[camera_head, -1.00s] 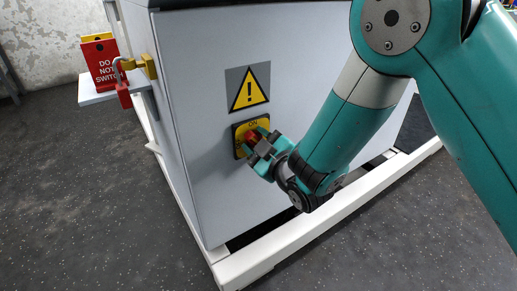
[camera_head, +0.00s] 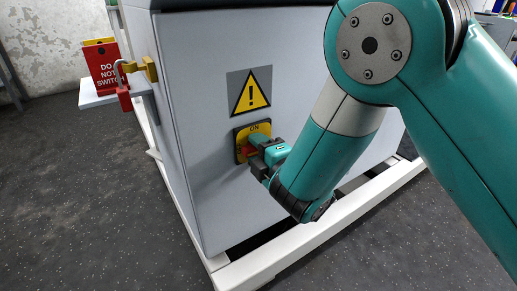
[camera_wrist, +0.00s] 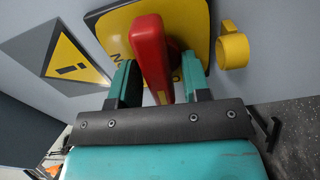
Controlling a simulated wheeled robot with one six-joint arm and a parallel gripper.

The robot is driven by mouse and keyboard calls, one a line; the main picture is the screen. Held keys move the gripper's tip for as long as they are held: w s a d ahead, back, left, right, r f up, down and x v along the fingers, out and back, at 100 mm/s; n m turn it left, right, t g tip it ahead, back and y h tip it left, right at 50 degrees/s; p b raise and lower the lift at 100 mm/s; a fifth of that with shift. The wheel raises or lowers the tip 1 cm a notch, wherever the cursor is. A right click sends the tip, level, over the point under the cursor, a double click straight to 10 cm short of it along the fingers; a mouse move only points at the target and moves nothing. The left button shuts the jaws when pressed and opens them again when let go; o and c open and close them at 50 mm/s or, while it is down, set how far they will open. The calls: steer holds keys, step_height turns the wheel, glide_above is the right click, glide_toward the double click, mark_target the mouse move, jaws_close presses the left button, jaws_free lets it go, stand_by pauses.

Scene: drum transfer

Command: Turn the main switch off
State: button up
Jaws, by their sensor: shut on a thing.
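The main switch is a red handle (camera_head: 249,150) on a yellow plate (camera_head: 238,147) marked ON at its top, on the grey cabinet front. In the wrist view the red handle (camera_wrist: 152,58) stands between my two fingers, and the yellow plate (camera_wrist: 195,22) lies behind it. The handle lies across the plate, roughly sideways rather than pointing up at ON. My gripper (camera_head: 260,154) is shut on the handle; it also shows in the wrist view (camera_wrist: 160,88). The gripper partly hides the plate's lower right in the head view.
A warning triangle (camera_head: 250,93) is above the switch. A yellow ring (camera_wrist: 233,46) sits beside the plate in the wrist view. A red padlock (camera_head: 123,92) and a red sign (camera_head: 104,66) are at a shelf (camera_head: 93,98) on the left. A white frame (camera_head: 270,262) runs below the cabinet (camera_head: 200,190).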

steer(key=shift+f+n, duration=0.1)
steer(key=shift+n, duration=0.4)
steer(key=o, duration=0.5)
steer(key=shift+o, duration=0.2)
